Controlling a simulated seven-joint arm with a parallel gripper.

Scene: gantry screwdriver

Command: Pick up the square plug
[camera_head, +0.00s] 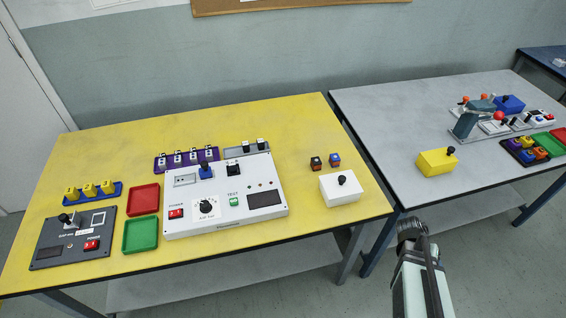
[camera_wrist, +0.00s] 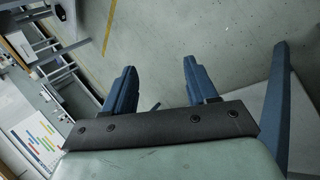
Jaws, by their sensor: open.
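I cannot tell for certain which item is the square plug. Two small dark cubes, one with a red-brown face (camera_head: 316,163) and one with a blue face (camera_head: 335,160), stand on the right part of the yellow table (camera_head: 300,118). My gripper (camera_wrist: 160,88) is open and empty over the floor.
A white box with a black knob (camera_head: 341,188) stands near the yellow table's right edge. A red tray (camera_head: 143,199), a green tray (camera_head: 140,235) and a dark panel (camera_head: 74,240) lie left.

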